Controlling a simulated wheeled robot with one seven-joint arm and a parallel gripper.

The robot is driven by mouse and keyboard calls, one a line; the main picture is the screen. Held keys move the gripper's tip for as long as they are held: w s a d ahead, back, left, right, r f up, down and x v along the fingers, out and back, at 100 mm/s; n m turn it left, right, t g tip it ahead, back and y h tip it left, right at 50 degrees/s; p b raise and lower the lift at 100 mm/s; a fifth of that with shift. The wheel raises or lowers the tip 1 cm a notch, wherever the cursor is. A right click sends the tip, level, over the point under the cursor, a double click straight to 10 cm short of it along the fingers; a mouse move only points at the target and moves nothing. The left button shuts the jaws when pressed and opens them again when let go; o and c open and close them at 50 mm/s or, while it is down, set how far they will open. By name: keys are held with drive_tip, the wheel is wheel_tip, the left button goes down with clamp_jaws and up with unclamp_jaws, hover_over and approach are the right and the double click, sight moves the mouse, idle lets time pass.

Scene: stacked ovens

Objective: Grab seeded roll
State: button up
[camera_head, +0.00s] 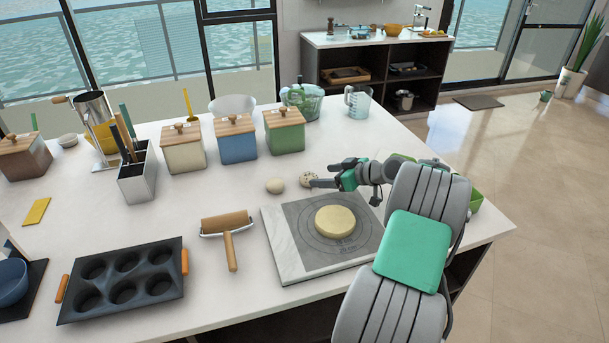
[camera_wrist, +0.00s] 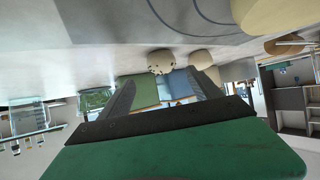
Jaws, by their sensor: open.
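The seeded roll (camera_head: 307,179) is a small pale ball with dark specks on the white counter, behind the pastry board. It also shows in the wrist view (camera_wrist: 160,61), upside down, just beyond the fingertips and roughly between them. My gripper (camera_head: 324,175) is open and empty, immediately right of the roll, its fingers pointing left towards it. Both fingers also show in the wrist view (camera_wrist: 162,90). Whether a fingertip touches the roll I cannot tell. A plain roll (camera_head: 275,186) without specks lies left of the seeded one, and also shows in the wrist view (camera_wrist: 200,59).
A marble board (camera_head: 285,254) with a flat dough disc (camera_head: 335,222) lies in front of the rolls. A rolling pin (camera_head: 226,223) and muffin tin (camera_head: 124,282) are further left. Lidded canisters (camera_head: 237,140) and glass jugs stand behind. Counter around the rolls is clear.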

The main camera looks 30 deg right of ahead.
sight(314, 177)
drive_tip(key=p+x, duration=0.1)
drive_tip(key=x, duration=0.5)
drive_tip(key=shift+s+a+f+p, duration=0.15)
drive_tip(key=shift+a+f+p, duration=0.05)
drive_tip(key=shift+p, duration=0.2)
drive_tip(key=c, duration=1.4)
